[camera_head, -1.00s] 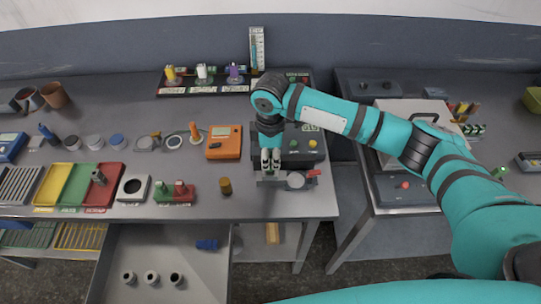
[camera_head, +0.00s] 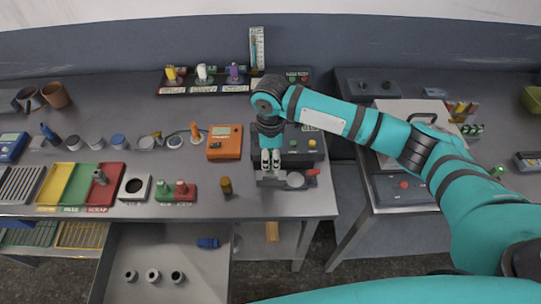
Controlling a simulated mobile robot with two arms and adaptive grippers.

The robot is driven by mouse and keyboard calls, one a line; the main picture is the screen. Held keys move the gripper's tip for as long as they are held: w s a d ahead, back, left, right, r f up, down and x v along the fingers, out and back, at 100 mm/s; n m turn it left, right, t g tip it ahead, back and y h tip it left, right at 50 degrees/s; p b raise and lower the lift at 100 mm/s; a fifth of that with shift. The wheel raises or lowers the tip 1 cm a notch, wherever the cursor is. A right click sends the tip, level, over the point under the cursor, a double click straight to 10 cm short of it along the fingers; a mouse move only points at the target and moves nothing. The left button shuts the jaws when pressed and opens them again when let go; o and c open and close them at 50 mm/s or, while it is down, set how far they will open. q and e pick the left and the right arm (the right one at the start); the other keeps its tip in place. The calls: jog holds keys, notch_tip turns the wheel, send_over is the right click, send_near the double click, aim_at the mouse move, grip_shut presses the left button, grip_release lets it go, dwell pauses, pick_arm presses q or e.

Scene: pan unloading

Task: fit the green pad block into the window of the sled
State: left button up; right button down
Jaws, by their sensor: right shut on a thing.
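My right gripper (camera_head: 271,165) points down at the front edge of the middle bench. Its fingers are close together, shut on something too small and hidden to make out. Just below and beside the fingertips is a low grey fixture (camera_head: 268,182) with a pale round disc (camera_head: 295,180) and a red lever (camera_head: 312,172). It may be the sled; I cannot make out its window. I cannot make out a green pad block; the fingers may hide it. My left gripper is not in view.
A dark box with buttons (camera_head: 308,146) stands behind the gripper. An orange meter (camera_head: 225,142), a brass cylinder (camera_head: 226,186) and a red-green peg holder (camera_head: 176,191) lie to the left. An open drawer (camera_head: 190,258) juts out below. A gap separates the right bench (camera_head: 345,205).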

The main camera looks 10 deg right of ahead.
jog(key=shift+f+b, duration=0.3)
jog(key=shift+f, duration=1.25)
dwell(1.4)
jog(key=c, duration=1)
grip_release()
jog(key=shift+c, duration=0.2)
jog(key=shift+r, duration=0.15)
notch_tip(320, 180, up, 12)
jog(key=shift+f, duration=0.1)
jog(key=shift+f, duration=0.1)
